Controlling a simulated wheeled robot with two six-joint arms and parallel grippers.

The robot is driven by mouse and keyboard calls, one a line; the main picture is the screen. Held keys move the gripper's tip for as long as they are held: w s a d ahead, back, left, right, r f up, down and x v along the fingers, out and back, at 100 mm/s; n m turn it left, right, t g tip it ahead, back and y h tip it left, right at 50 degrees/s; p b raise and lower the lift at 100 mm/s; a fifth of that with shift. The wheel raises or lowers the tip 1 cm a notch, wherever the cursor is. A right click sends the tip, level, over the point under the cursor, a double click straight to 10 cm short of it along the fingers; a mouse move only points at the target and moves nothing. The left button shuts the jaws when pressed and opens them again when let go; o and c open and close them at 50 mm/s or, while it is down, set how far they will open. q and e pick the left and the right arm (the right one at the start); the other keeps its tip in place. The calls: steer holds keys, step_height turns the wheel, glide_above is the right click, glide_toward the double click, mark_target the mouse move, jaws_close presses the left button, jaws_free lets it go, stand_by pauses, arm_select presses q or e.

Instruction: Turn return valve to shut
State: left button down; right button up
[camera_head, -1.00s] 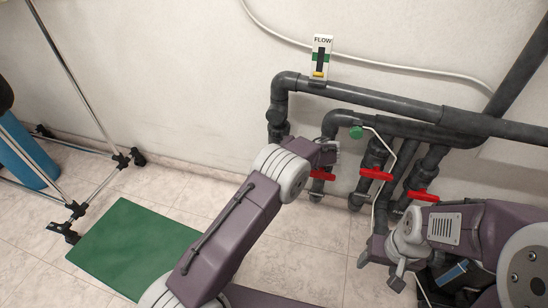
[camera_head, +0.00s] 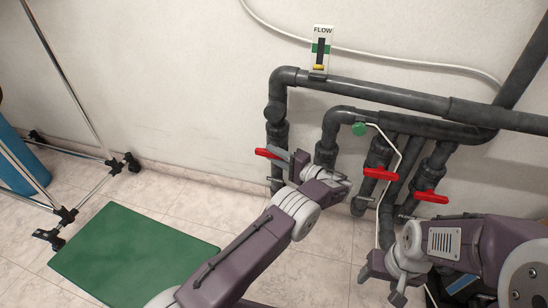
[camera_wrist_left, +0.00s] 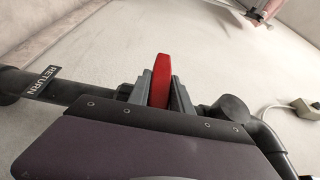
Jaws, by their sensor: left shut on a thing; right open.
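A red lever handle (camera_head: 267,153) sticks out to the left at the leftmost upright grey pipe (camera_head: 277,128). My left gripper (camera_head: 286,160) is at this pipe. In the left wrist view the red handle (camera_wrist_left: 161,80) stands between the two grey fingers (camera_wrist_left: 160,92), which are shut on it. It lies crosswise to the pipe behind, which carries a RETURN label (camera_wrist_left: 42,82). The valve body is hidden behind my gripper. My right gripper (camera_head: 388,275) is open and empty at the lower right, away from this handle.
Two more red handles (camera_head: 380,173) (camera_head: 430,196) sit on pipes to the right. A green mat (camera_head: 130,255) and a metal frame (camera_head: 65,215) are at left. The floor between mat and pipes is clear.

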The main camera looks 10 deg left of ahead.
stand_by(0.3)
arm_select(q)
steer(key=c, duration=1.2)
jaws_free()
steer(key=shift+o, duration=0.2)
steer(key=p+v, duration=0.2)
steer(key=v, duration=0.7)
steer(key=shift+f, duration=0.15)
